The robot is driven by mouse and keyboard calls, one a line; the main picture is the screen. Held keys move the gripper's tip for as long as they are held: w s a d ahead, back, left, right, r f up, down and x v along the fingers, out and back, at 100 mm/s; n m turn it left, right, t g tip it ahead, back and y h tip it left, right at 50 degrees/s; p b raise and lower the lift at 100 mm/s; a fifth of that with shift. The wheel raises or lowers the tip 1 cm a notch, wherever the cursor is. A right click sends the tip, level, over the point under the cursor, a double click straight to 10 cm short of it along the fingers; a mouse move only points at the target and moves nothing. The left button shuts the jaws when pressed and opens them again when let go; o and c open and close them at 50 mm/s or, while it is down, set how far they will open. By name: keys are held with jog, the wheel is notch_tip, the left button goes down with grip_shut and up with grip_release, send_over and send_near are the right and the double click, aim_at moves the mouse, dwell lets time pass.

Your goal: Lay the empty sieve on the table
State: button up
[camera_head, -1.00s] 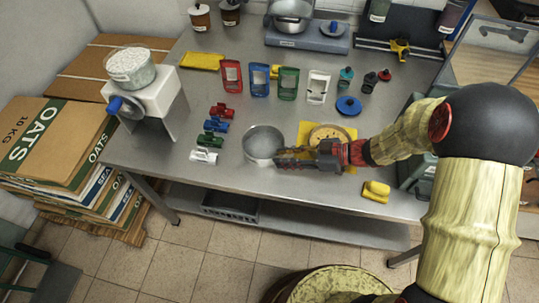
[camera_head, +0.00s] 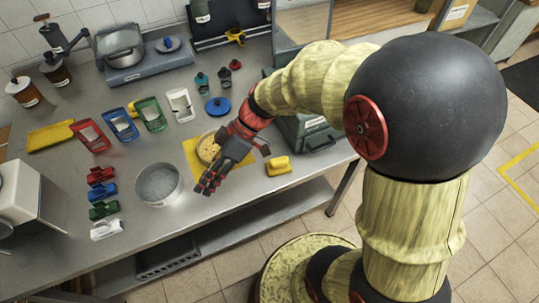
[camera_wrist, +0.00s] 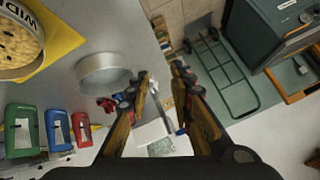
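The sieve (camera_head: 158,186) is a round, shallow, grey metal vessel standing on the metal table (camera_head: 210,101), near its front edge. Its inside looks empty. In the wrist view the sieve (camera_wrist: 103,74) shows just left of my left finger. My gripper (camera_head: 208,184) is to the right of the sieve, with a small gap between them in the head view. In the wrist view my gripper (camera_wrist: 160,82) has its two fingers apart with nothing held between them. The fingertips' height over the table is hard to tell.
A yellow block (camera_head: 279,166) is to the right. Small clips (camera_head: 102,192) line up left of the sieve, and coloured frames (camera_head: 150,112) stand behind. My arm covers the table's right part.

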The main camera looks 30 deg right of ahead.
jog(key=s+d+r+m+t+h, duration=0.6)
jog(key=s+d+r+m+h, duration=0.3)
jog(key=d+r+m, duration=0.3)
jog(key=shift+s+d+r+m, duration=0.25)
jog(key=shift+d+r+m, duration=0.2)
jog(key=shift+d, duration=0.6)
